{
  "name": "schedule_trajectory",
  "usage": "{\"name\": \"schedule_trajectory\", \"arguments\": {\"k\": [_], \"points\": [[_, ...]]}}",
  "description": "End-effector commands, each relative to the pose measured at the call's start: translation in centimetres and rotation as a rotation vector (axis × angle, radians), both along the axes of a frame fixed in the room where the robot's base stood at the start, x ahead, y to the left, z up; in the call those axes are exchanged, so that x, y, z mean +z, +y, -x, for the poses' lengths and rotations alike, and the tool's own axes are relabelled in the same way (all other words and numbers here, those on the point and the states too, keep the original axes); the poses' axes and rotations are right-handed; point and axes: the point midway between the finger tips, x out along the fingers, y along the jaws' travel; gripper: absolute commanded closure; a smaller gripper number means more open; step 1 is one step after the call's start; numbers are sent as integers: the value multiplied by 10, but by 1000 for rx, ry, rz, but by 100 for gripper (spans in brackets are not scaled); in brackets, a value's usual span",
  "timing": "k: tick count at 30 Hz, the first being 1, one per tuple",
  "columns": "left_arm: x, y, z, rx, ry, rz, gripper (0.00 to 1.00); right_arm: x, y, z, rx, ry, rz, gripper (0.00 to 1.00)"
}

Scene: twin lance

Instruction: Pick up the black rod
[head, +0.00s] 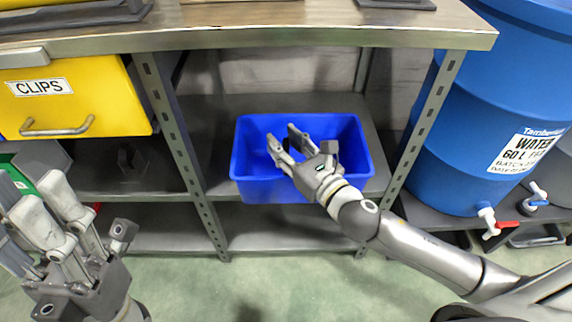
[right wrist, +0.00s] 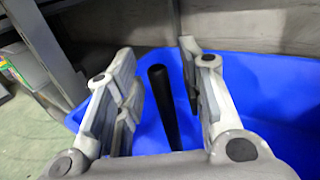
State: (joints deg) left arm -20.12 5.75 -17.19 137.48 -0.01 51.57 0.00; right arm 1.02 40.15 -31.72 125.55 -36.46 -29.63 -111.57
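The black rod (right wrist: 164,105) shows in the right wrist view inside the blue bin (right wrist: 265,85). It stands tilted between the two fingers of my right gripper (right wrist: 160,85), with a gap on each side. In the head view the blue bin (head: 345,130) sits on a shelf, and my right gripper (head: 283,142) reaches over it with its fingers apart. The rod cannot be made out there. My left gripper (head: 55,215) is at the lower left, away from the bin, with its fingers apart and nothing visible between them.
A steel workbench (head: 330,38) overhangs the shelf, with perforated uprights (head: 182,150) on both sides of the bin. A yellow drawer marked CLIPS (head: 75,100) is at left. A blue water barrel (head: 480,110) with taps stands at right. Green floor is clear in front.

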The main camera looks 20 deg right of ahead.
Motion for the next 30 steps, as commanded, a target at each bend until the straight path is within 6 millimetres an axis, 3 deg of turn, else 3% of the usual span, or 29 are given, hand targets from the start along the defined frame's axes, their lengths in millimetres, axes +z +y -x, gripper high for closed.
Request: {"name": "schedule_trajectory", "arguments": {"k": [1, 7, 23, 30], "points": [[0, 0, 0, 0, 0, 0, 60, 0, 0, 0, 0, 0, 0, 74], [0, 0, 0, 0, 0, 0, 60, 0, 0, 0, 0, 0, 0, 100], [3, 0, -1, 2, 3, 0, 60, 3, 0, 0, 0, -2, 0, 100], [12, -4, -18, 6, 88, -29, 60, 26, -1, 0, 0, -4, 2, 100]]}}
